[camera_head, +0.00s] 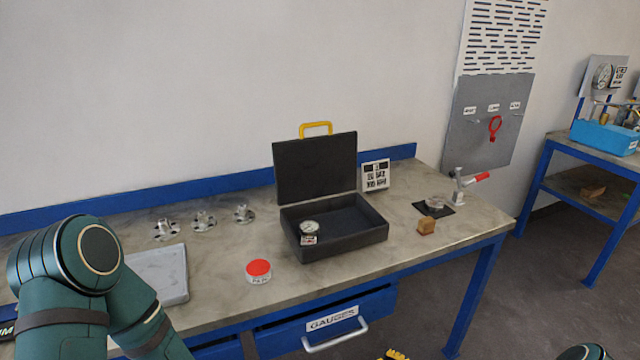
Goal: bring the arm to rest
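My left arm, dark green with black bands, comes in at the lower left and bends over the front left part of the workbench. Its gripper is outside the picture. A small dark green piece at the bottom right edge may be part of my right arm; no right gripper shows. An open black case (340,250) with a yellow handle stands on the workbench (225,265), with a round gauge (310,228) in its left part. The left arm is apart from the case, with a grey tray (160,272) beside it, partly hidden by it.
A red-topped round tin (258,271) stands left of the case. Several metal flanged fittings (204,221) stand at the back. A wooden block (427,225) and a red-handled valve (468,184) are at right. The drawer labelled GAUGES (330,322) is below the bench top.

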